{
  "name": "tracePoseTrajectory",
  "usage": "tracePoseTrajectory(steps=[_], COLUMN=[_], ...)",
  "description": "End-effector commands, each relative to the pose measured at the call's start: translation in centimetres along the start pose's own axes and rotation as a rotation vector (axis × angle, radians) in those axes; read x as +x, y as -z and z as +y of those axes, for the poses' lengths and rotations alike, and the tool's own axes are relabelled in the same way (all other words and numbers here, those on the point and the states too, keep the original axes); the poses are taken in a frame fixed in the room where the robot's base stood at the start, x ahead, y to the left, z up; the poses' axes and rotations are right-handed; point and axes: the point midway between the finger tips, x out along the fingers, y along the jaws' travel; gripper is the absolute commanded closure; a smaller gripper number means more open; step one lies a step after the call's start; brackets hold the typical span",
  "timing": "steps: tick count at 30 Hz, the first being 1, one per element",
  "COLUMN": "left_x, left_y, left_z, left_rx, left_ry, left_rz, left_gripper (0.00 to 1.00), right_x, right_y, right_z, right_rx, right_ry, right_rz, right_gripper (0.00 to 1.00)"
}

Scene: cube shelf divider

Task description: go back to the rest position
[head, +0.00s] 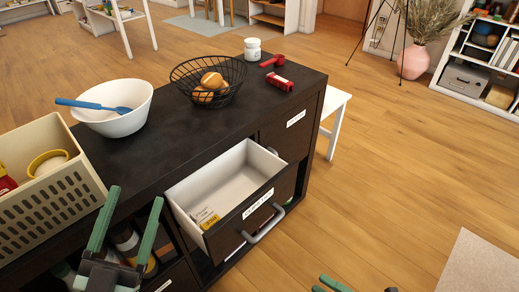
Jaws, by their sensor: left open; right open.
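My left gripper (135,195) is at the lower left, in front of the dark shelf unit (150,160). Its two green fingers are spread apart with nothing between them. My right gripper (328,286) shows only as green finger parts at the bottom edge, over the wooden floor; it is open, and most of it is cut off. An open white drawer (222,182) with a grey handle juts from the unit, to the right of my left gripper. A small yellow and white box (205,217) lies in it.
On the unit's top are a beige basket (50,205), a white bowl (122,122) with a blue spatula (92,105), a black wire basket (230,77) with brown round items, a white jar (252,50) and red objects (279,81). Floor (400,170) to the right is clear.

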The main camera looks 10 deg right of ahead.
Motion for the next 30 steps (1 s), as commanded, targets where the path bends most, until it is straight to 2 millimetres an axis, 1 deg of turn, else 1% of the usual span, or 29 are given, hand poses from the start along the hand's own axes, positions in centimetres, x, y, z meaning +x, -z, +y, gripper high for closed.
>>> tracePoseTrajectory(steps=[1,4,7,9,11,14,15,18,21,22,25,30], left_x=[0.8,0.4,-0.8,-2.1,-3.5,-6.2,-7.3,-10.1,-12.3,-12.8,-13.9,-14.4], left_y=[0.1,-2.6,-5.0,-6.4,-7.5,-8.8,-9.2,-9.8,-10.1,-10.2,-10.4,-10.7], left_z=[-0.7,-0.8,-0.6,-0.4,-0.1,0.7,1.1,1.9,2.7,2.9,3.3,3.5], left_rx=[-0.024,-0.072,-0.121,-0.156,-0.187,-0.237,-0.256,-0.298,-0.328,-0.335,-0.349,-0.353], left_ry=[0.005,0.011,0.016,0.018,0.019,0.019,0.018,0.016,0.013,0.013,0.011,0.011], left_rz=[-0.09,-0.264,-0.437,-0.559,-0.662,-0.83,-0.893,-1.028,-1.124,-1.144,-1.188,-1.201], left_gripper=[0.29,0.29,0.29,0.29,0.29,0.29,0.29,0.29,0.29,0.29,0.29,0.29], right_x=[1.2,2.6,3.5,3.9,4.0,4.1,4.1,3.9,3.8,3.7,3.6,3.5], right_y=[0.1,-0.7,-1.1,-1.2,-1.0,-0.2,0.2,1.4,2.5,2.8,3.3,3.4], right_z=[2.9,4.6,6.2,7.2,8.0,9.2,9.6,10.3,10.7,10.7,10.7,10.4], right_rx=[0.089,0.285,0.492,0.642,0.774,0.995,1.077,1.259,1.39,1.419,1.48,1.497], right_ry=[0.011,0.042,0.061,0.069,0.074,0.075,0.075,0.074,0.074,0.074,0.074,0.076], right_rz=[-0.079,-0.239,-0.396,-0.504,-0.595,-0.742,-0.795,-0.912,-0.997,-1.015,-1.054,-1.068], right_gripper=[0.5,0.5,0.5,0.5,0.5,0.5,0.5,0.5,0.5,0.5,0.5,0.5])
